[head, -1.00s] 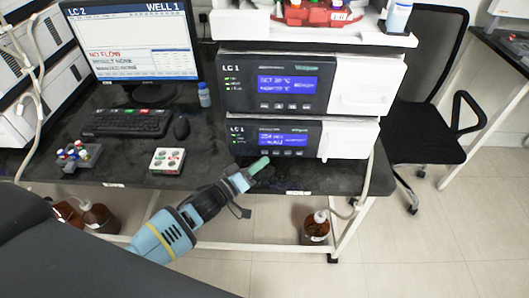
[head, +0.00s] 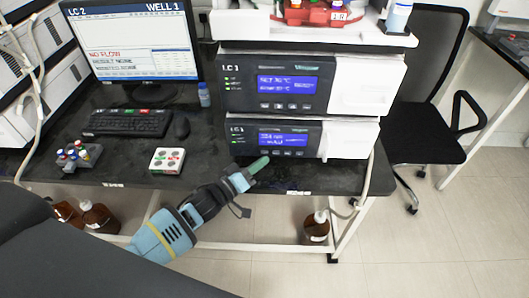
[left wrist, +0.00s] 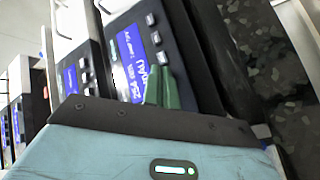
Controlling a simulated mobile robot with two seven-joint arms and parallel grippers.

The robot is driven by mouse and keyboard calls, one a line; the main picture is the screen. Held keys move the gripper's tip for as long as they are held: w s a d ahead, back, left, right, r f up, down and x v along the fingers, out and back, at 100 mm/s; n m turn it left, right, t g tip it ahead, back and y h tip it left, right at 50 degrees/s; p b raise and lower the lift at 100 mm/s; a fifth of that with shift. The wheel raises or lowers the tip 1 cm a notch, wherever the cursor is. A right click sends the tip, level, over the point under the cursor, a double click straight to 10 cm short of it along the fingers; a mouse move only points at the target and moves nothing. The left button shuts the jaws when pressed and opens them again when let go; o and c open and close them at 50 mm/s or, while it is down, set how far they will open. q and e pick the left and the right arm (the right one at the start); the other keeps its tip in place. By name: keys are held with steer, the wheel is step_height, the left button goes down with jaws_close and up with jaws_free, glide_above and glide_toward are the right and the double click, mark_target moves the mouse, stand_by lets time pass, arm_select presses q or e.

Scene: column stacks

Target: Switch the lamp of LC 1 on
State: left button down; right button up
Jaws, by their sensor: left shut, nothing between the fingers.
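The LC 1 stack stands on the dark bench. Its upper unit (head: 276,84) has a blue display with a set temperature. Its lower unit (head: 236,152) has a blue display (head: 283,140) reading about 254 nm and mAU, a row of small buttons below it and small green lights at its left. My left gripper (head: 259,165) is shut and empty, its green fingertips just below the lower unit's button row. In the left wrist view the fingers (left wrist: 162,88) overlap the display's edge, near the buttons (left wrist: 156,38). I cannot tell whether they touch. My right gripper is out of view.
A monitor (head: 135,45) labelled LC 2, a keyboard (head: 128,123), a mouse (head: 181,128) and a white button box (head: 167,160) are to the left. A vial rack (head: 78,156) is farther left. A tube hangs by the stack's right side. A brown bottle (head: 316,228) stands below the bench.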

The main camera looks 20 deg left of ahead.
arm_select(q)
steer(key=shift+w, duration=0.15)
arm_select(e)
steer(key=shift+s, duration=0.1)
arm_select(q)
steer(key=shift+w+a, duration=0.1)
steer(key=shift+w, duration=0.1)
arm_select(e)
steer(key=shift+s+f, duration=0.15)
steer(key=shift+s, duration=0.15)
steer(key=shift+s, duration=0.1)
